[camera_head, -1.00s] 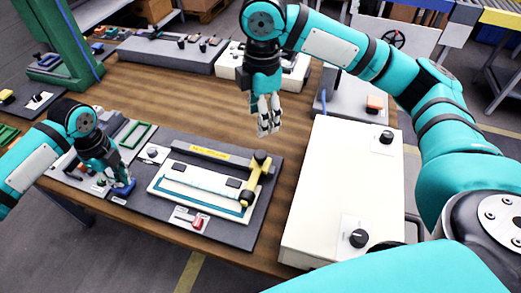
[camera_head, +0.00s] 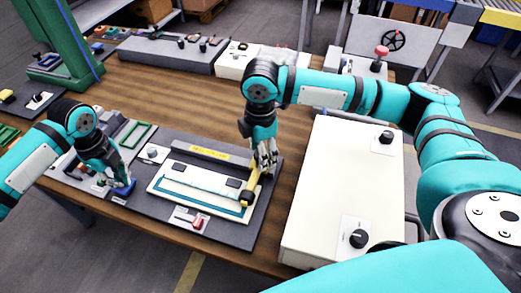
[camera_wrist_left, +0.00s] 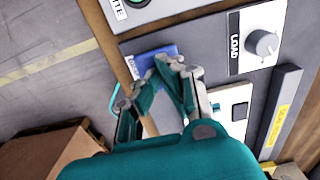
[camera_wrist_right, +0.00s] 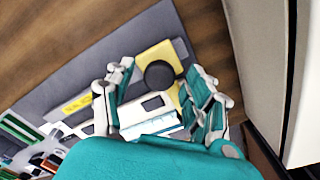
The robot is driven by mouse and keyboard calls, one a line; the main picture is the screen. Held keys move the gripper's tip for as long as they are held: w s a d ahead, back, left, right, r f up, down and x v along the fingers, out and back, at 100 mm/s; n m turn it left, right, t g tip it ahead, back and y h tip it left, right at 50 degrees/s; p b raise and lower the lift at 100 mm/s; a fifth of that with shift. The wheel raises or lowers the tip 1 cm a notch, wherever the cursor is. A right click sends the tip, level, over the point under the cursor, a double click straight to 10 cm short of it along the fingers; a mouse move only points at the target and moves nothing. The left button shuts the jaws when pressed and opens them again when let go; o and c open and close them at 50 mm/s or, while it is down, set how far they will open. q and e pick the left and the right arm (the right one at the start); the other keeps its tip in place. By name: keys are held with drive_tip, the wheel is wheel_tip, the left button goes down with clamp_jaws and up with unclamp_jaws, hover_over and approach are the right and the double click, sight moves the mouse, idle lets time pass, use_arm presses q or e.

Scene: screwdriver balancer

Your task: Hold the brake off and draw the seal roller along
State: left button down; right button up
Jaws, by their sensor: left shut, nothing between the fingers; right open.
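The yellow seal roller (camera_head: 250,186) stands at the right end of a white plate (camera_head: 157,189) with a teal border. My right gripper (camera_head: 263,173) is open over its far end. In the right wrist view, the yellow roller bar (camera_wrist_right: 160,52) and its black knob (camera_wrist_right: 159,75) lie between the spread fingers (camera_wrist_right: 161,92); contact cannot be told. My left gripper (camera_head: 119,187) is shut at a blue paddle (camera_head: 124,192), likely the brake. In the left wrist view, its closed fingertips (camera_wrist_left: 171,64) overlap the paddle (camera_wrist_left: 148,60), with nothing between them. Whether they press it is unclear.
A red switch (camera_head: 198,222) sits at the front of the dark board (camera_head: 232,231). A dial marked LOAD (camera_wrist_left: 262,43) is beside the left gripper. A large white box (camera_head: 335,190) stands right of the board. Bare wooden table (camera_head: 190,110) lies behind.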

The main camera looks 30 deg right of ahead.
use_arm(q)
drive_tip(key=shift+f, duration=0.1)
use_arm(e)
drive_tip(key=shift+c, duration=0.3)
clamp_jaws()
drive_tip(key=shift+w+a, duration=0.1)
drive_tip(key=w+a, duration=1.5)
drive_tip(key=shift+w+a+r, duration=0.1)
drive_tip(key=shift+w+a, duration=0.05)
use_arm(q)
drive_tip(key=shift+s, duration=0.1)
use_arm(e)
drive_tip(key=shift+w+a, duration=0.15)
use_arm(q)
drive_tip(key=shift+d, duration=0.1)
use_arm(e)
drive_tip(key=shift+r, duration=0.1)
